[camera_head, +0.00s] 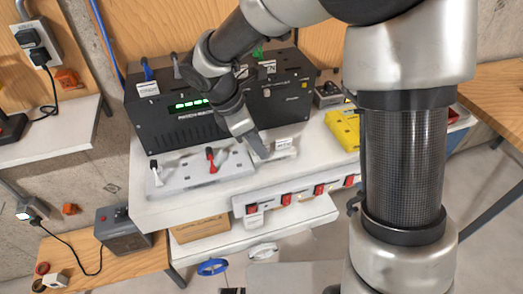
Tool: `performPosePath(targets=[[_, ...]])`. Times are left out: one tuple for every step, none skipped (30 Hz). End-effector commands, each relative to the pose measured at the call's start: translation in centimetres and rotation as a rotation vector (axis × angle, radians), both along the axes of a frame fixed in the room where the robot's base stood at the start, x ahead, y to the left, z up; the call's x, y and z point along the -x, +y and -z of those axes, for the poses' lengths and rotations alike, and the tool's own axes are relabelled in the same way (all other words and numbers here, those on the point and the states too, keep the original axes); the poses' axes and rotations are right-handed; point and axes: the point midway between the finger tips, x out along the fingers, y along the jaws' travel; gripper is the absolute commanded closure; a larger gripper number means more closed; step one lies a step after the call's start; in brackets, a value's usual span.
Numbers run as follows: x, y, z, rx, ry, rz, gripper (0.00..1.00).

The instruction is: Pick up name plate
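A small pale plate with a white label (284,144), likely the name plate, lies on the white table (310,150) in front of the black device. My gripper (262,150) reaches down from above, just left of this plate. I cannot tell whether it touches the plate. The gripper's fingers are small and seen from behind, so their opening is unclear. Other white labels sit on the black device, one at its top left (148,89) and one at its top middle (266,67).
The black device (185,118) with a green display stands behind the gripper. A grey panel with red and white levers (200,168) lies to the left. A yellow block (343,128) is to the right. A power strip with red switches (300,195) runs along the front edge.

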Motion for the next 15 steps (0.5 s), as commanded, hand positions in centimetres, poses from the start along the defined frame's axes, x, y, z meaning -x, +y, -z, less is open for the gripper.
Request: performPosePath(targets=[[-0.01, 0.0, -0.03, 0.0, 0.0, 0.0, 0.72], [-0.01, 0.0, -0.03, 0.0, 0.0, 0.0, 0.74], [-0.01, 0.01, -0.04, 0.0, 0.0, 0.0, 0.8], [-0.01, 0.01, -0.04, 0.0, 0.0, 0.0, 0.85], [-0.01, 0.01, -0.04, 0.0, 0.0, 0.0, 0.9], [-0.01, 0.01, -0.05, 0.0, 0.0, 0.0, 0.97], [0.0, 0.02, -0.05, 0.0, 0.0, 0.0, 1.0], [0.0, 0.02, -0.06, 0.0, 0.0, 0.0, 1.0], [-0.01, 0.02, -0.06, 0.0, 0.0, 0.0, 1.0], [-0.01, 0.02, -0.06, 0.0, 0.0, 0.0, 1.0], [-0.01, 0.02, -0.06, 0.0, 0.0, 0.0, 1.0], [-0.01, 0.02, -0.06, 0.0, 0.0, 0.0, 1.0], [-0.01, 0.02, -0.07, 0.0, 0.0, 0.0, 1.0], [-0.01, 0.03, -0.06, 0.0, 0.0, 0.0, 1.0], [-0.01, 0.03, -0.08, 0.0, 0.0, 0.0, 1.0]])
